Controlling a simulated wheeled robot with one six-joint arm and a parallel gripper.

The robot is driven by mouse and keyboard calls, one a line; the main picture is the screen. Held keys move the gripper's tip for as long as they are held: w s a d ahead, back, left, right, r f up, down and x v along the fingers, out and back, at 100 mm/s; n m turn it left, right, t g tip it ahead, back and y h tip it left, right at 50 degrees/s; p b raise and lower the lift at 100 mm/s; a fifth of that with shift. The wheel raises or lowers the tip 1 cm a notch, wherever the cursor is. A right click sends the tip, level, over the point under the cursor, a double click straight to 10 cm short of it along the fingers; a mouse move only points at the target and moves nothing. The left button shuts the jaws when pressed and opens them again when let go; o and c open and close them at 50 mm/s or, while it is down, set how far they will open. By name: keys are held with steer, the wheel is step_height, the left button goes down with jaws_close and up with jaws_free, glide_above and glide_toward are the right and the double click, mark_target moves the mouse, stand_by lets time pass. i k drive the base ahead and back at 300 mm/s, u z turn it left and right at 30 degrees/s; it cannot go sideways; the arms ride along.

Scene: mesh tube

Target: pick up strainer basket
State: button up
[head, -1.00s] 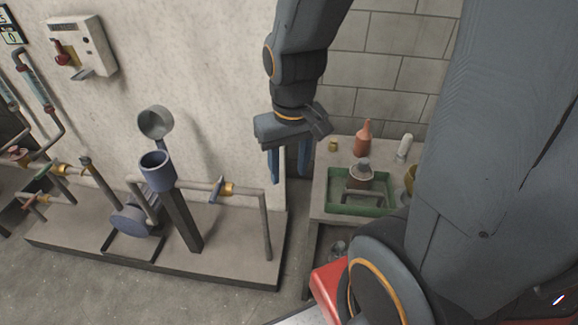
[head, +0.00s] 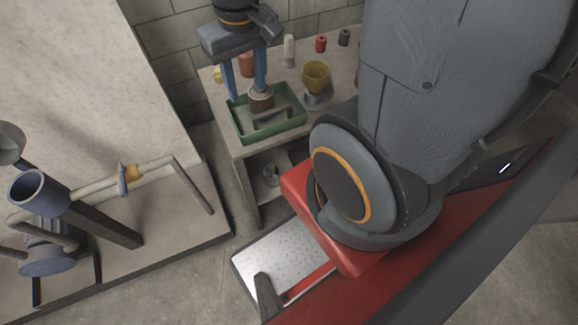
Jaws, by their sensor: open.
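A brownish cylinder (head: 261,102), which looks like the strainer basket, stands in a green tray (head: 292,121) on the bench. Its upper part is partly covered by my right finger, and its mesh is too small to make out. A dark bar-like handle shape lies beside it in the tray. My gripper (head: 246,92) points down over the tray with its two blue fingers apart. The right finger is in front of or just above the cylinder; I cannot tell if they touch. The left finger is over the tray's left side.
On the bench (head: 222,117) stand a yellow cup (head: 316,75), an orange bottle (head: 247,65) partly behind my gripper, a white cylinder (head: 289,50) and small red (head: 320,44) and dark spools (head: 344,37). A block wall is behind. A pipe rig (head: 105,220) stands left.

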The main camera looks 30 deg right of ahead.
mark_target(271, 172)
steer(key=z, duration=0.35)
steer(key=k, duration=0.95)
